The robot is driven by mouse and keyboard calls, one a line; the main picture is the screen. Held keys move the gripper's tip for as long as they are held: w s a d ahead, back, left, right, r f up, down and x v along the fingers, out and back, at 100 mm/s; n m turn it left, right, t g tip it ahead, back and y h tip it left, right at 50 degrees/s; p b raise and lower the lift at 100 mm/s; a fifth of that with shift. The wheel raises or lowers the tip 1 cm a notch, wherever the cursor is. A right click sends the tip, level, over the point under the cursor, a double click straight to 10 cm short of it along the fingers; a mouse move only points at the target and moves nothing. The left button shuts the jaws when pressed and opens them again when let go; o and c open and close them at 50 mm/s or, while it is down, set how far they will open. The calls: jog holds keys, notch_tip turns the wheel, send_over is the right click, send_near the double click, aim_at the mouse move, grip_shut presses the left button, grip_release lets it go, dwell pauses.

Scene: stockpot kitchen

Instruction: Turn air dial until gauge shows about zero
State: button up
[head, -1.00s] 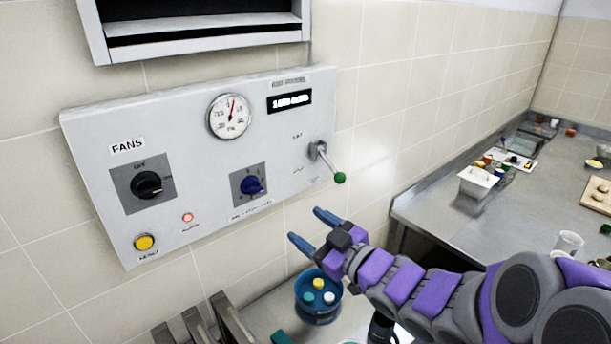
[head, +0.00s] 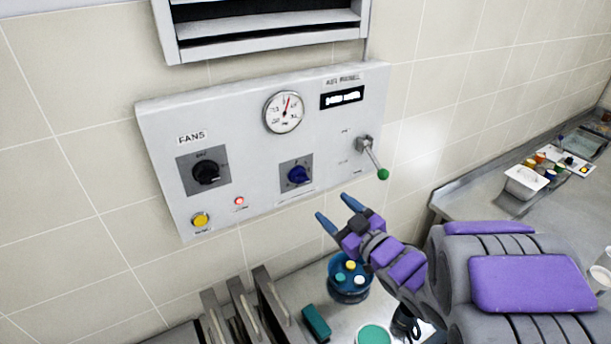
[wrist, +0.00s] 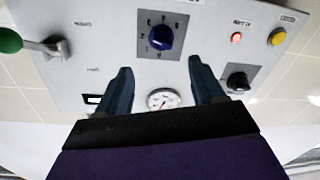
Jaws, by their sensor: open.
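A grey control panel (head: 250,105) is fixed to the tiled wall. The blue dial (head: 299,175) sits on a dark square plate at its lower middle; it also shows in the wrist view (wrist: 161,37), beyond my fingers. The round white gauge (head: 284,112) is above the dial. Its red needle points up and slightly right; the numbers are too small to read. My gripper (head: 335,211) is open and empty, below and right of the dial and apart from the panel. In the wrist view my two blue fingers (wrist: 158,85) are spread, with the gauge (wrist: 163,99) showing between them.
The panel also bears a black fans knob (head: 206,172), a yellow button (head: 200,219), a red light (head: 239,201) and a green-tipped lever (head: 383,174) sticking out. A blue pot (head: 348,286) stands on the counter below. Racks (head: 245,315) stand at lower left. A hood is above.

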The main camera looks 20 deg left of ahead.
aim_at(300, 178)
jog(key=p+x, duration=0.2)
jog(key=x, duration=1)
jog(key=shift+a, duration=0.25)
jog(key=shift+c, duration=0.2)
jog(key=c, duration=1)
